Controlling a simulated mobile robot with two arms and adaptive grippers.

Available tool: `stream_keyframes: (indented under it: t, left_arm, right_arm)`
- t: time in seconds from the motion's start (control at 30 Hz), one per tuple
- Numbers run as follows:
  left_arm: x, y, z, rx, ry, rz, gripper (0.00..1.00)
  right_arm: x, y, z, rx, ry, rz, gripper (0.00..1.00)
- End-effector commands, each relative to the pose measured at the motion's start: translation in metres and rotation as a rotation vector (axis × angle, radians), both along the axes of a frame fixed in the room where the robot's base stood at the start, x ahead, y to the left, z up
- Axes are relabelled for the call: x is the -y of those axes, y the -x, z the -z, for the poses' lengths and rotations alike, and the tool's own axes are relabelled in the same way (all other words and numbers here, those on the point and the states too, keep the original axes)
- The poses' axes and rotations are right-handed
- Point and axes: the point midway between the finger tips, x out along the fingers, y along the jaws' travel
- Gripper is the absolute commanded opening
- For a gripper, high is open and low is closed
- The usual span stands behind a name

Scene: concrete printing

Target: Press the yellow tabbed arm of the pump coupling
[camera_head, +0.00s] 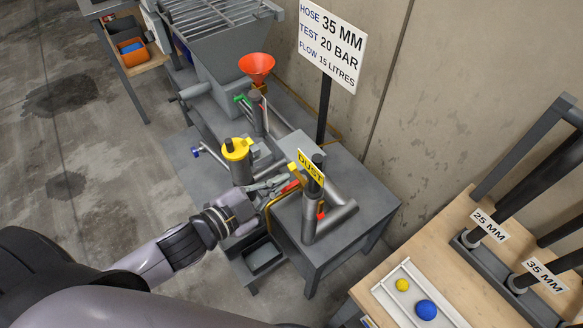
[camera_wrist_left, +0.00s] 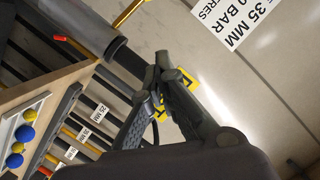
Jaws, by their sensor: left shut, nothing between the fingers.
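The pump stands on a grey metal table (camera_head: 346,221). A yellow collar with a small tab (camera_head: 237,150) sits on top of a dark upright cylinder at the table's left side. A dark upright pipe to the right bears a yellow DUST tag (camera_head: 311,168), with red lever ends near it. My left gripper (camera_head: 283,180) is shut and empty, between the yellow collar and the DUST pipe. In the left wrist view its fingertips (camera_wrist_left: 164,62) meet in front of a yellow piece (camera_wrist_left: 180,80), partly hidden; I cannot tell whether they touch it. My right gripper is out of view.
A grey hopper with an orange funnel (camera_head: 257,65) stands behind. A sign (camera_head: 333,43) rises at the back. A black tray (camera_head: 263,256) sits low in front. A wooden bench (camera_head: 440,247) at right holds a white tray with balls and labelled pipes.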

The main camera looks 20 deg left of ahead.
Motion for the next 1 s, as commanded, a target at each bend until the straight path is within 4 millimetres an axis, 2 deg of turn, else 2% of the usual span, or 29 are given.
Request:
stream_keyframes:
  t: [0.37, 0.4, 0.6, 1.0]
  left_arm:
    - [0.031, -0.061, 0.009, 0.003, 0.000, 0.000, 0.00]
    - [0.024, -0.061, 0.020, -0.004, -0.003, -0.001, 0.00]
    - [0.013, -0.068, 0.039, -0.001, -0.001, 0.000, 0.00]
    - [0.009, -0.070, 0.044, 0.000, 0.000, 0.001, 0.00]
  right_arm:
    - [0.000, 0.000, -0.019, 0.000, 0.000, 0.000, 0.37]
    - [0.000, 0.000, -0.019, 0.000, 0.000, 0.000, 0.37]
    - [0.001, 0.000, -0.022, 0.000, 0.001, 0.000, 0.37]
    - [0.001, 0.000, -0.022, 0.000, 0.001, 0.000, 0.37]
